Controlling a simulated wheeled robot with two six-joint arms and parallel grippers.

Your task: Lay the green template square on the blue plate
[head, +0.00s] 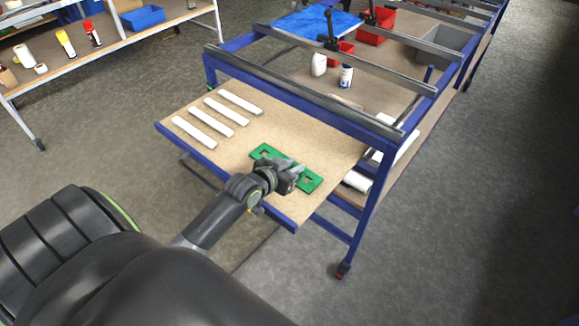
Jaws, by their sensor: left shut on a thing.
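The green template square (311,183) is a flat green piece with cut-outs, low over or on the tan board at the near end of the blue-framed table. My left gripper (292,172) is shut on its middle and hides part of it. I cannot tell whether it touches the board. The blue plate (322,22) lies flat on the far part of the table, behind a grey crossbar. My right gripper is not in view.
Several white strips (216,116) lie on the tan board (190,145) left of the template. Grey crossbars (300,90) span the table. White bottles (319,64), red bins (375,25) and a grey bin (449,40) stand beyond. Shelves (75,40) are at the left.

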